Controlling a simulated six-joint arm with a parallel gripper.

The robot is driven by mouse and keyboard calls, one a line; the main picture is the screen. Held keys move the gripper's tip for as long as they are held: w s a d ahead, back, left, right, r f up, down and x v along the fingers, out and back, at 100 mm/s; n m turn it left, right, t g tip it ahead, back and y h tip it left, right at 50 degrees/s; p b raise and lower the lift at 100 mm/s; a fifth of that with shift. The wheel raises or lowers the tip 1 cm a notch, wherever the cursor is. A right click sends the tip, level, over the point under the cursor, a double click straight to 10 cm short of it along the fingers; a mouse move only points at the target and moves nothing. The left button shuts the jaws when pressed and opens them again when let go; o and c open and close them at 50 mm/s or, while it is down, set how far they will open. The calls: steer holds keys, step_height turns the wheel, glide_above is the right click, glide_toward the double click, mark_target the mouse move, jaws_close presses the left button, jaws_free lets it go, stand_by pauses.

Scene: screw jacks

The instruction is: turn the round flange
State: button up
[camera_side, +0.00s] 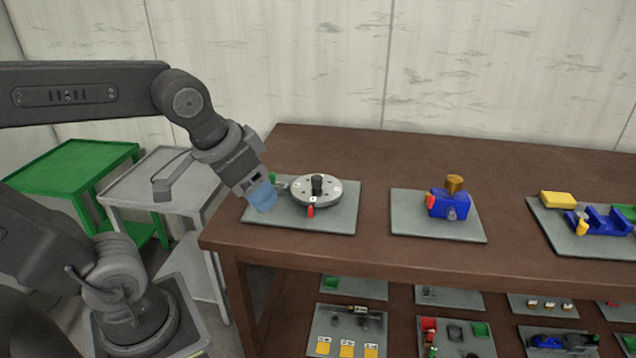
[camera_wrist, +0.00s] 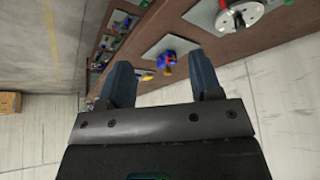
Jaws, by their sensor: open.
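The round flange (camera_side: 317,190) is a pale grey disc with small holes and a black knob at its centre. It lies on a grey plate (camera_side: 345,220) at the left end of the brown table, with a red part at its front and a green part at its left. My gripper (camera_side: 264,197), with blue fingers, hangs just left of the flange, apart from it as far as I can tell. In the wrist view the two fingers (camera_wrist: 163,85) are spread with nothing between them. The flange (camera_wrist: 240,17) shows there at the top right, partly cut off by the frame edge.
A blue block with a brown knob (camera_side: 450,203) stands on a second plate to the right. A third plate farther right holds blue and yellow parts (camera_side: 600,219). Several plates of parts sit on the lower shelf (camera_side: 345,325). The table behind the plates is clear.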

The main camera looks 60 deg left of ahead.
steer(key=w+a+r+g, duration=0.2)
steer(key=w+a+r, duration=0.15)
steer(key=w, duration=0.65)
steer(key=g, duration=0.3)
glide_above(317, 177)
step_height(317, 177, down, 12)
step_height(317, 177, down, 13)
steer(key=shift+f, duration=0.1)
jaws_close()
